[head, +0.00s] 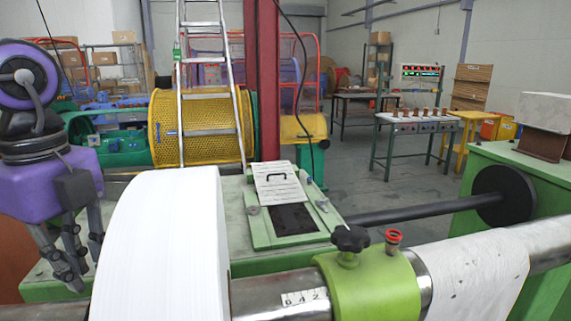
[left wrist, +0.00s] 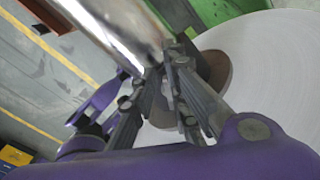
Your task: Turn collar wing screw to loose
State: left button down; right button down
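The collar (head: 372,286) is a bright green ring around a steel shaft in the head view, lower right of centre. Its wing screw (head: 350,241) is a black lobed knob standing on top. My left gripper (head: 80,277) is at the far left, pointing down, beyond the white roll and well away from the knob. In the left wrist view its fingers (left wrist: 165,72) converge to a narrow gap with nothing seen held between them. The wing screw is not clearly visible there. My right gripper is not in view.
A large white roll (head: 165,245) stands between my left gripper and the collar. A red-topped fitting (head: 393,238) is close to the knob's right. A white cloth (head: 478,275) drapes over the shaft to the right. The polished shaft (left wrist: 115,35) passes in front of the fingers.

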pick_arm(q)
jog(key=shift+s+f, duration=0.25)
jog(key=shift+s, duration=0.3)
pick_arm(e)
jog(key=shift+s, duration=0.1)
pick_arm(q)
jog(key=shift+a, duration=0.2)
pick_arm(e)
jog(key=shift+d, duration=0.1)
pick_arm(q)
jog(key=shift+r, duration=0.1)
